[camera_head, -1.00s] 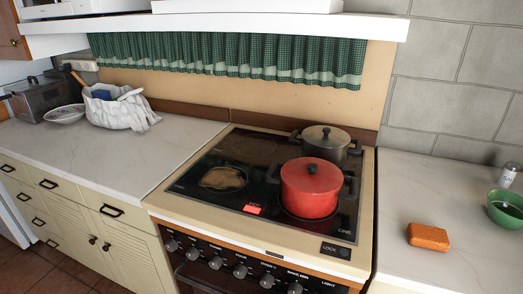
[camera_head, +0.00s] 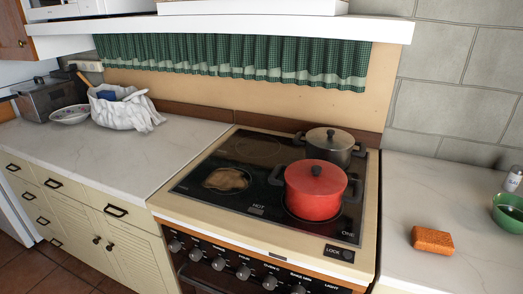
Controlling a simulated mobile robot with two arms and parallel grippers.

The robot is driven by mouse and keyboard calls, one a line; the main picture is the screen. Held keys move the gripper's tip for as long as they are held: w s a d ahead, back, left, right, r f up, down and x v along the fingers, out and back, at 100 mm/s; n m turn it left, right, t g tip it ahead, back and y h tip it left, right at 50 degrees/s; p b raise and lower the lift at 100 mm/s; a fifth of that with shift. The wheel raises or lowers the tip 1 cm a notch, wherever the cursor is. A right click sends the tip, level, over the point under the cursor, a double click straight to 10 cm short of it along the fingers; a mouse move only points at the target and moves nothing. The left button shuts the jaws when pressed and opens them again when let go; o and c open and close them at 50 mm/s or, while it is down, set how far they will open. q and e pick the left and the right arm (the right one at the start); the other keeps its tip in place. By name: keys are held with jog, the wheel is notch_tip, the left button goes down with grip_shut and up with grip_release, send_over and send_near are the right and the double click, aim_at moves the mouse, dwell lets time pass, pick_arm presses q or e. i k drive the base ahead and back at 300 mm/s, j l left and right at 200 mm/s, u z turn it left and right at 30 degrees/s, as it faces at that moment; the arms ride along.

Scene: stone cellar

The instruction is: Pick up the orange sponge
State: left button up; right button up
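The orange sponge (camera_head: 432,240) lies flat on the white marbled counter (camera_head: 400,188) at the right, to the right of the stove. No gripper or arm of mine shows in the head view, so nothing of mine is near the sponge in this picture.
A green bowl (camera_head: 508,212) and a salt shaker (camera_head: 513,179) stand near the sponge at the right edge. The stove (camera_head: 243,203) bears a red pot (camera_head: 315,196) and a dark pot (camera_head: 331,141). The left counter (camera_head: 120,161) is mostly clear in front.

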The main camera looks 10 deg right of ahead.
aim_at(436, 241)
jog(key=z, duration=1.7)
jog(key=u, duration=1.05)
jog(key=k+l+u, duration=0.2)
jog(key=l, duration=0.25)
